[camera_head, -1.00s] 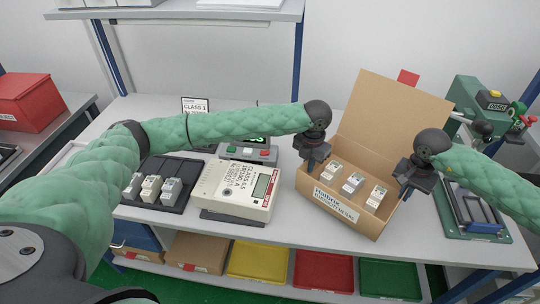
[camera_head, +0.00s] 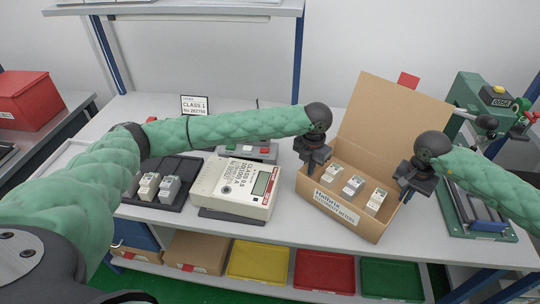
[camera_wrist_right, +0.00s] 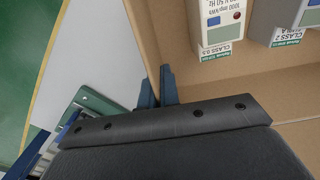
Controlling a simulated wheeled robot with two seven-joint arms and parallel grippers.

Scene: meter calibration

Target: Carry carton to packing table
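An open brown carton (camera_head: 385,225) with its lid flap raised (camera_head: 392,115) stands at the right part of the packing bench (camera_head: 270,232). It holds three small grey-white meters (camera_head: 353,186) and has a white label on its front. My left gripper (camera_head: 309,168) is at the carton's left wall, its fingers closed at the wall's top edge. My right gripper (camera_head: 407,192) is at the right wall. In the right wrist view its blue fingers (camera_wrist_right: 158,92) are close together on the wall's edge. Whether the carton touches the bench is hard to tell.
A large meter (camera_head: 235,188) and a dark tray with small meters (camera_head: 168,188) are left of the carton. A green machine (camera_head: 480,110) and a green-framed fixture (camera_head: 482,212) are at the right. Yellow (camera_head: 258,262), red and green bins sit on the shelf below.

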